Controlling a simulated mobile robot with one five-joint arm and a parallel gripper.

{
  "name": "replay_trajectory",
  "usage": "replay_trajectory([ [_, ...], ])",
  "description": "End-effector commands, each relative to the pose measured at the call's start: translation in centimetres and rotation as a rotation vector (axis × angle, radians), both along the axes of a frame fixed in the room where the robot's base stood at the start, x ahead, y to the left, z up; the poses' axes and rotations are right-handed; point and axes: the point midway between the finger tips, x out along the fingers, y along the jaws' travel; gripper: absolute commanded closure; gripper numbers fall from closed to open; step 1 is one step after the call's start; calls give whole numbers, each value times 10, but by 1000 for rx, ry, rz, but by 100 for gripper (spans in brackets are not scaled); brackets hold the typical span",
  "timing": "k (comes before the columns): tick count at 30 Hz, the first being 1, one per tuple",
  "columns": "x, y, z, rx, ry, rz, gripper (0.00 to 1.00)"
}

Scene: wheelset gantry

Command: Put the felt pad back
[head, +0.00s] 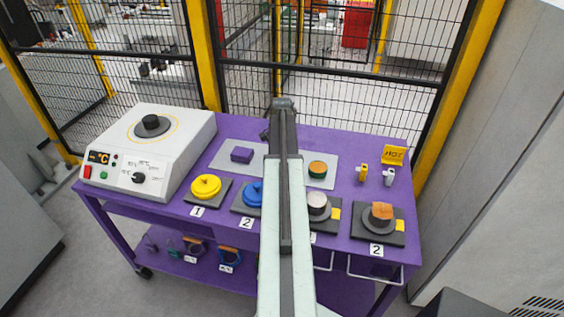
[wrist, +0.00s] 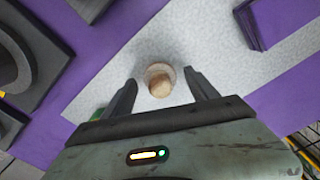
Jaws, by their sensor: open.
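In the wrist view a small round piece (wrist: 159,80) with a pale rim and a tan top sits on a light grey mat (wrist: 200,45). It looks like the felt pad, but I cannot be sure. My gripper (wrist: 160,77) is open, with one finger on each side of this piece and gaps between. In the head view my arm hides the piece and the fingers. A purple block (head: 241,155) lies left of my arm.
The purple table (head: 340,150) holds a white heater (head: 150,150) at left. Dark plates along the front carry a yellow disc (head: 205,187), a blue disc (head: 254,194) and grey cylinders (head: 318,205). Mesh fencing stands behind.

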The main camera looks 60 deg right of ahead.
Motion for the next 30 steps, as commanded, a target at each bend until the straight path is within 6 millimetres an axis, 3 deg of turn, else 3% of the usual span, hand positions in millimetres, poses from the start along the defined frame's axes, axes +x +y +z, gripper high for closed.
replay_trajectory([
  [16,0,0,111,0,0,0,32],
  [20,0,0,121,0,0,0,32],
  [30,1,1,119,0,0,3,32],
])
